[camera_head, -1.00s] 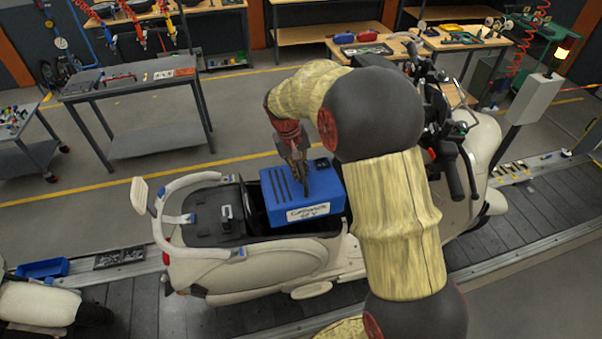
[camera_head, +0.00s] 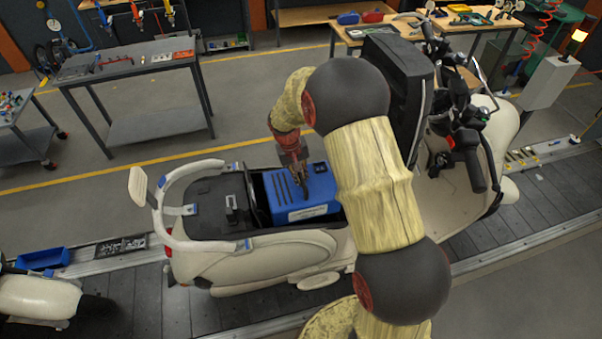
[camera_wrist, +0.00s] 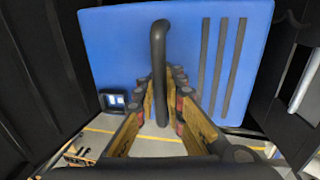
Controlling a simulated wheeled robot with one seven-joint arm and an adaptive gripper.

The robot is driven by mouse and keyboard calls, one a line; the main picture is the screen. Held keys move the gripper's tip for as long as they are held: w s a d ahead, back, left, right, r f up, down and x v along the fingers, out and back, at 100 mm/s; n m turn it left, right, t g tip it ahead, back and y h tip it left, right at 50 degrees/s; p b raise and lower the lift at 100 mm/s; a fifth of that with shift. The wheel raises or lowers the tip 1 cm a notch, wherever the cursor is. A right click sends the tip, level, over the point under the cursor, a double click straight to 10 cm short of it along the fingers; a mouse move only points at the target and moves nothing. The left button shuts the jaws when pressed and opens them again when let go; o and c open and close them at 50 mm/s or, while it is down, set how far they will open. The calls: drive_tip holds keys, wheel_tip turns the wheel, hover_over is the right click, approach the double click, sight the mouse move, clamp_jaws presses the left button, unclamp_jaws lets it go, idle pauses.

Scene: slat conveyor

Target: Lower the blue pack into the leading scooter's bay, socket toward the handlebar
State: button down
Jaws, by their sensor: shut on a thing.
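The blue pack (camera_head: 318,186) sits partly inside the bay (camera_head: 257,196) of the cream leading scooter (camera_head: 262,262). Its lower front and part of its white label are hidden behind the scooter's side. My gripper (camera_head: 303,190) is shut on the black handle (camera_wrist: 159,50) on top of the pack. In the wrist view the blue top (camera_wrist: 120,45) lies between dark bay walls. The dark square socket (camera_head: 319,167) is at the pack's far right corner, on the side toward the handlebar (camera_head: 470,165). It also shows in the wrist view (camera_wrist: 117,101). The pack's underside is hidden.
The raised black seat (camera_head: 398,85) stands right of the bay, partly behind my arm. A white grab rail (camera_head: 165,215) curves around the scooter's rear. Another scooter (camera_head: 38,298) and a blue bin (camera_head: 43,258) are at lower left. A grey workbench (camera_head: 130,68) stands behind.

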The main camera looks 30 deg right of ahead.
wheel_tip(320, 180, down, 26)
drive_tip(key=b, duration=1.2)
drive_tip(key=shift+w+f+b, duration=0.15)
drive_tip(key=shift+f+b, duration=0.05)
drive_tip(key=shift+b, duration=0.15)
idle(0.6)
idle(1.0)
drive_tip(key=shift+f+b, duration=1.45)
drive_tip(key=shift+b, duration=0.05)
idle(0.6)
drive_tip(key=c, duration=1.8)
unclamp_jaws()
drive_tip(key=shift+s, duration=0.2)
wheel_tip(320, 180, up, 12)
drive_tip(key=a, duration=0.2)
drive_tip(key=shift+w+a+f, duration=0.15)
drive_tip(key=shift+w, duration=0.05)
